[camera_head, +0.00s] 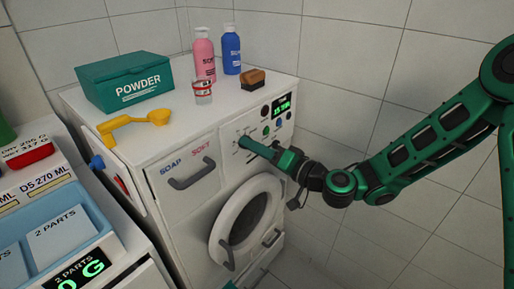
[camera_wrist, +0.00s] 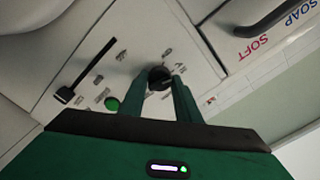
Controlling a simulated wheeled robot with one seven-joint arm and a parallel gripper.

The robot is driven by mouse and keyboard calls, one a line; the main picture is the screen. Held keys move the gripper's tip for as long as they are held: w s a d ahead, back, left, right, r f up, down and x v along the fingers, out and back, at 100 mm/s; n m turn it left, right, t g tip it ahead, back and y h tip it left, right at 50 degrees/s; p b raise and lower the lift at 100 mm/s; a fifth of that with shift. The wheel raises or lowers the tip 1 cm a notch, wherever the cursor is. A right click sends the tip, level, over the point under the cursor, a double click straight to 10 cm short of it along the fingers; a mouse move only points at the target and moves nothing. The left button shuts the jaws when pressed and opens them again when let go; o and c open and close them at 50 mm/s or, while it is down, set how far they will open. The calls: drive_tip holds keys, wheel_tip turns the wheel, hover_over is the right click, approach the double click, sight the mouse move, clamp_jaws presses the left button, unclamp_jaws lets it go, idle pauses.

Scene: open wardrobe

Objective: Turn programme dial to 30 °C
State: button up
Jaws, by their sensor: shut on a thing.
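The washing machine's control panel (camera_head: 232,160) is on its front face, right of the drawer marked SOAP and SOFT. The programme dial (camera_wrist: 160,76) is a dark round knob with printed marks around it. My gripper (camera_wrist: 160,88) is shut on the dial, with one finger on each side. In the head view my gripper (camera_head: 246,143) reaches the panel from the right and hides the dial. The marks around the dial are too small to read, so I cannot tell its setting. The display (camera_head: 282,103) is lit green at the panel's upper right.
On the machine top stand a teal POWDER box (camera_head: 124,82), a yellow scoop (camera_head: 134,122), a pink bottle (camera_head: 204,54), a blue bottle (camera_head: 231,50), a small cup (camera_head: 202,92) and a brush (camera_head: 252,80). The drawer handle (camera_head: 192,174) and round door (camera_head: 245,217) protrude nearby.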

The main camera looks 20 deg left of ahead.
drive_tip(key=shift+r, duration=0.1)
idle(0.3)
drive_tip(key=o, duration=1.1)
drive_tip(key=v, duration=1)
drive_tip(key=shift+d, duration=0.3)
drive_tip(key=shift+s, duration=0.1)
